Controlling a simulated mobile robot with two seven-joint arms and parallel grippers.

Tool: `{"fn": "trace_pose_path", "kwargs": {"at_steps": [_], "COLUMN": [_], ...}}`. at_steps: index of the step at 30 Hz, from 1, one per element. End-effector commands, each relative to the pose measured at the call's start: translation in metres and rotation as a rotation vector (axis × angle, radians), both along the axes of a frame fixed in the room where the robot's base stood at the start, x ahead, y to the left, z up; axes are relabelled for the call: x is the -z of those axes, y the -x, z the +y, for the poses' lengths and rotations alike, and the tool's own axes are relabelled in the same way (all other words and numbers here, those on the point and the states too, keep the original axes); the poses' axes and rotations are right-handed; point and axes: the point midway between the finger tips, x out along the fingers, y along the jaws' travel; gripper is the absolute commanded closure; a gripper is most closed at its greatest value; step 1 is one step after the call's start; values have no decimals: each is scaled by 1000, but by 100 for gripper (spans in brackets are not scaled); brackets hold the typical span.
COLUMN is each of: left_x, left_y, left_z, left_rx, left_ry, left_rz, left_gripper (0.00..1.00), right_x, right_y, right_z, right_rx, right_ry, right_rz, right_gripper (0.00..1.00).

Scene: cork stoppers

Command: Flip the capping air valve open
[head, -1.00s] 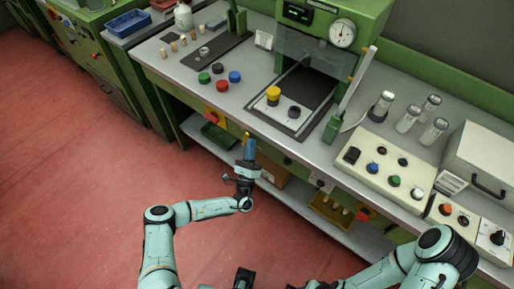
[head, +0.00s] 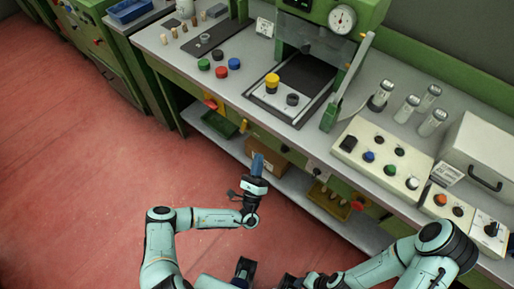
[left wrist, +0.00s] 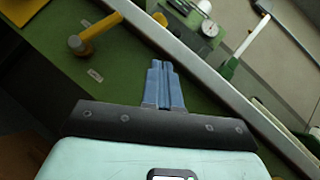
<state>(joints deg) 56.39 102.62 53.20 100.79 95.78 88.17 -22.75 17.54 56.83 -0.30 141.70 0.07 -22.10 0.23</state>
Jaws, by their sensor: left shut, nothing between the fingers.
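I cannot tell from these frames whether the valve is open. My right gripper does not show clearly.
The bench top (head: 215,95) overhangs a lower shelf (head: 285,183) holding a green tray (head: 220,123) and a yellow tray (head: 329,201). The red floor before the bench is clear.

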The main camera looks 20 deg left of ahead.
Motion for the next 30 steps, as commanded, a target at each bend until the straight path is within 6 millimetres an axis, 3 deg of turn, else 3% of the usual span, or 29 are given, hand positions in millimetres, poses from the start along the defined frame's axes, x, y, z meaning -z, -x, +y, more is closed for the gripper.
{"fn": "trace_pose_path", "kwargs": {"at_steps": [7, 25, 28, 30], "left_x": [4, 3, -3, -11], "left_y": [18, 18, 20, 26], "left_z": [-9, -10, -25, -50], "left_rx": [0, 5, 62, 161], "left_ry": [0, -3, -28, -78], "left_rz": [0, -1, -16, -40], "left_gripper": [100, 100, 100, 100], "right_x": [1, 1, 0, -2], "right_y": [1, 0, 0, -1], "right_z": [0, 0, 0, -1], "right_rx": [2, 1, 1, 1], "right_ry": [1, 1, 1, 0], "right_rz": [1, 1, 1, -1], "right_gripper": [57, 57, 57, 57]}}
